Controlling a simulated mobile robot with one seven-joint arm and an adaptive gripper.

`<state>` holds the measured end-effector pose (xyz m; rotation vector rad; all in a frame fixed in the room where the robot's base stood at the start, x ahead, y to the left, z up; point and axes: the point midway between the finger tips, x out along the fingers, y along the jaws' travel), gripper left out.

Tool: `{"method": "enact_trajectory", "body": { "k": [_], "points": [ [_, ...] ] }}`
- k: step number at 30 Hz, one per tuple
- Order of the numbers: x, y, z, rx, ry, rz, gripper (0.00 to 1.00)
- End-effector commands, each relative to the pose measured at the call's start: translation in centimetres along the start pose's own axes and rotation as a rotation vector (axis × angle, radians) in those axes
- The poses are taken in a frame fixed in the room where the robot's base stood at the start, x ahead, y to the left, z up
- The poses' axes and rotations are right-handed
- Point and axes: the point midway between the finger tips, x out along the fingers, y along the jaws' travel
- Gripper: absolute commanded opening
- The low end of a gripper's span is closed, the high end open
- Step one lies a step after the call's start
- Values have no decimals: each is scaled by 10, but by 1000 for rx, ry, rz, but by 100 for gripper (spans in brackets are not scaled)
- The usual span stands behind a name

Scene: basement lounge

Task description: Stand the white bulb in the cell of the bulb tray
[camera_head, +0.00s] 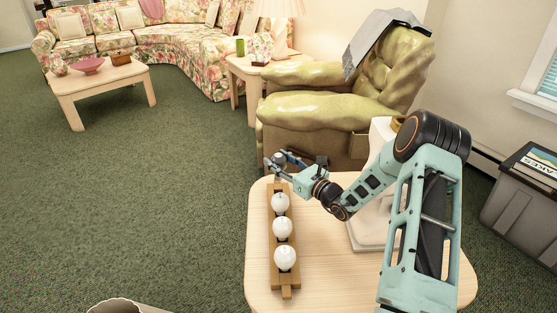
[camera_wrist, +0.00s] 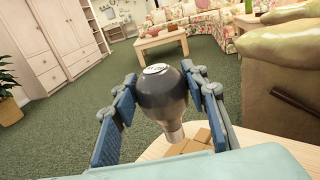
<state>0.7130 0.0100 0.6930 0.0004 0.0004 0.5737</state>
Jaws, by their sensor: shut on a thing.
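The wooden bulb tray (camera_head: 287,293) lies lengthwise along the left part of the light table. Three white bulbs (camera_head: 283,228) stand in a row in it. My gripper (camera_head: 279,160) is over the tray's far end. In the wrist view my gripper (camera_wrist: 165,100) is shut on a bulb (camera_wrist: 163,92), one finger on each side. This bulb looks dark grey with a pale patch on top, and its metal base points down, slightly tilted. The base is close to the tray's wooden end (camera_wrist: 197,141); whether it sits in a cell is hidden.
The light wooden table (camera_head: 330,280) has clear room right of the tray. A green armchair (camera_head: 320,110) stands just behind the table. A grey bin (camera_head: 525,205) is at the right. Green carpet lies open to the left.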

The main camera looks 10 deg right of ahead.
Motion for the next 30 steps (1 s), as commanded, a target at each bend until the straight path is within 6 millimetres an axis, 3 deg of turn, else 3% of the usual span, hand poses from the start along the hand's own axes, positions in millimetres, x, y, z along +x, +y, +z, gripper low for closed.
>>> {"method": "enact_trajectory", "body": {
  "k": [12, 30],
  "points": [
    [0, 0, -41, 1, -1, 0, 21],
    [0, 0, -45, 0, -1, 0, 21]
  ]
}}
